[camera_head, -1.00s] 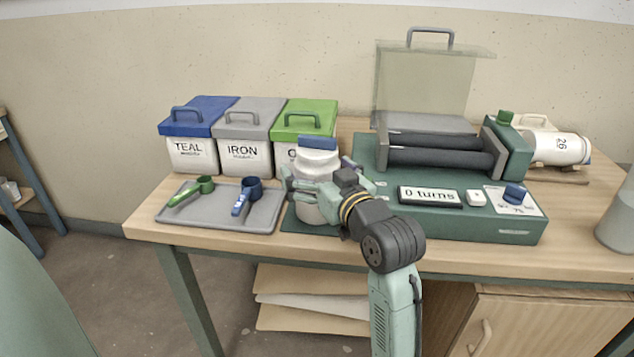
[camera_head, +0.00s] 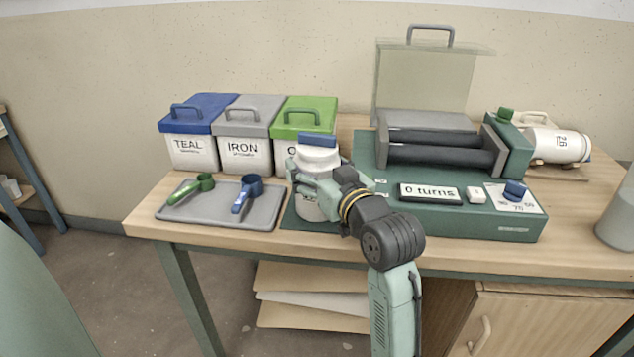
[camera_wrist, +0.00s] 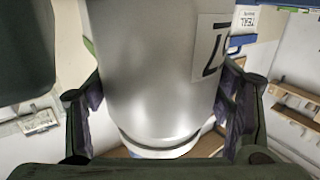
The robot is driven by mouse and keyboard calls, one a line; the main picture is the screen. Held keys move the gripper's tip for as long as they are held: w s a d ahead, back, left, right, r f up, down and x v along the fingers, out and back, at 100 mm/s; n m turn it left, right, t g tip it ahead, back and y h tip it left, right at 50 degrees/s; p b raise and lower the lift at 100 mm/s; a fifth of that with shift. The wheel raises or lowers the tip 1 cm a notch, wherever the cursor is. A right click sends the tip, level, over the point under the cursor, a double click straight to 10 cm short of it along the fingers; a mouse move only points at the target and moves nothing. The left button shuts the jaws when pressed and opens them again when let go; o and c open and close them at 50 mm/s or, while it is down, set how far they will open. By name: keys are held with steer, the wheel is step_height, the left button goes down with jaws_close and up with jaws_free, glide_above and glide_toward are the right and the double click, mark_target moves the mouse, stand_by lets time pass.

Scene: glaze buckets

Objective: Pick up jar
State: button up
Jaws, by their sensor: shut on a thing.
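A white jar (camera_head: 318,158) with a blue block on its top stands upright over a dark green mat, in front of the green-lidded bucket. My gripper (camera_head: 314,188) is shut on the jar around its body. In the wrist view the jar (camera_wrist: 155,75) fills the middle, with a dark mark on a label at its right. The finger pads of my gripper (camera_wrist: 160,108) press on both sides of it. I cannot tell whether the jar's base touches the mat. The arm hides part of the jar's right side.
A grey tray (camera_head: 222,221) with a green scoop (camera_head: 190,190) and a blue scoop (camera_head: 246,192) lies to the left. Lidded buckets stand behind, including TEAL (camera_head: 193,152) and IRON (camera_head: 245,155). A green roller machine (camera_head: 440,225) reading "0 turns" stands close right. Another white jar (camera_head: 560,146) lies behind it.

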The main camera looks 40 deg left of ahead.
mark_target(316, 146)
steer(key=c, duration=0.4)
steer(key=shift+r, duration=0.15)
steer(key=shift+r, duration=1.55)
steer(key=shift+s+r, duration=0.2)
steer(key=s+d+b, duration=0.3)
steer(key=s+b, duration=0.1)
steer(key=s, duration=0.3)
steer(key=shift+s+d+b, duration=0.2)
steer(key=shift+d+b, duration=0.1)
